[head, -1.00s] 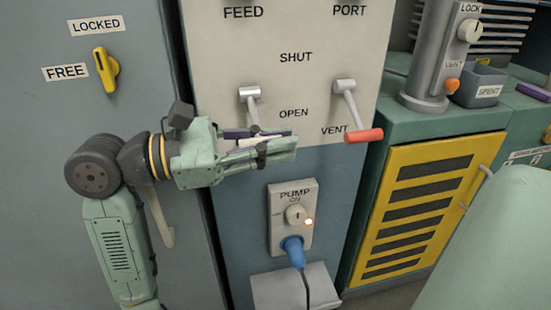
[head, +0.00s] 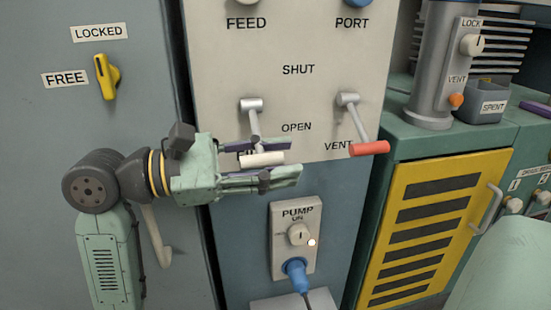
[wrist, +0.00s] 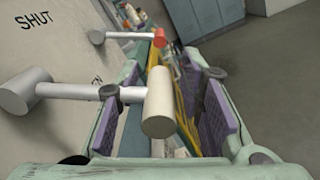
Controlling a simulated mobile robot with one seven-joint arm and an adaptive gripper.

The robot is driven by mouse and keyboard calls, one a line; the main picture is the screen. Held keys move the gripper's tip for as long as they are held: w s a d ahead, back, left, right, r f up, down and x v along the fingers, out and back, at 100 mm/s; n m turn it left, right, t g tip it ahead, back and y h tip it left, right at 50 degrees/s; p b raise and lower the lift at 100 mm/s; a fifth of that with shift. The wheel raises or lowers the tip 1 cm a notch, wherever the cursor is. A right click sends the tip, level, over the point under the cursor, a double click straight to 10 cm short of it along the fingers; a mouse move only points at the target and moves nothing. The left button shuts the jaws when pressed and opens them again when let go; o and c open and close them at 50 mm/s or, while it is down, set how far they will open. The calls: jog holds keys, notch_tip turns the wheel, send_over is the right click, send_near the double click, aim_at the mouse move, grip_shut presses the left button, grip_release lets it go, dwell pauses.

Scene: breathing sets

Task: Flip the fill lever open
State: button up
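A lever with a white cylindrical handle (head: 262,160) hangs from its pivot on the pale panel (head: 222,120), tilted down past the OPEN label. No "fill" label is readable. My gripper (head: 292,158) is open, with one purple-padded finger above the handle and one below it in the head view. In the wrist view the white handle (wrist: 158,100) lies between the spread fingers, with a visible gap to the right finger. The lever's metal arm crosses over the left finger; whether they touch I cannot tell.
A red-handled lever (head: 369,148) points down by the VENT label, right of my gripper. Below are the pump switch (head: 300,235) and a blue plug (head: 295,268) with a cord. A yellow slatted door (head: 430,205) is at right. A yellow latch (head: 106,78) is at left.

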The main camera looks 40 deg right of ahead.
jog(key=v, duration=1.2)
dwell(0.4)
